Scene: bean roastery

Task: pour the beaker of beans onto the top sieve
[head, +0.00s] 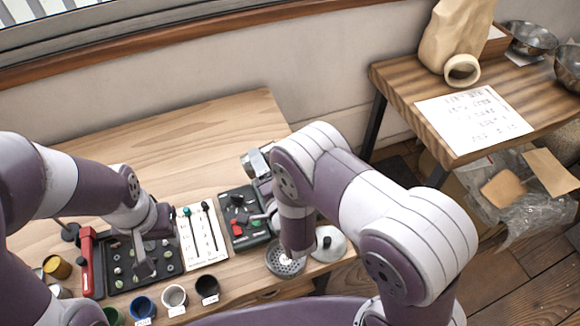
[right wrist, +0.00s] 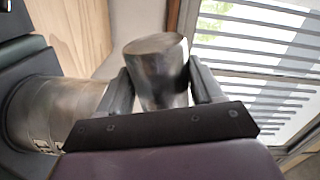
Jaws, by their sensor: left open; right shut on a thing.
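In the right wrist view my right gripper (right wrist: 160,78) is shut on a metal cylinder, the beaker (right wrist: 158,95), with one finger on each side. Its round end faces up in that picture; I cannot see beans. A wider metal cylinder (right wrist: 55,108) with small markings stands beside it, apart from it. In the head view my right arm hides most of its hand. A round perforated metal sieve (head: 284,265) is partly visible below that arm. My left gripper (head: 145,266) is open and empty above a black tray (head: 118,284) of small pieces.
A white sheet with rods (head: 203,236) and a dark tray (head: 250,240) lie between my arms. Several small cups (head: 174,296) line the front edge. A domed lid (head: 328,245) is right of the sieve. The table's back (head: 190,135) is clear.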

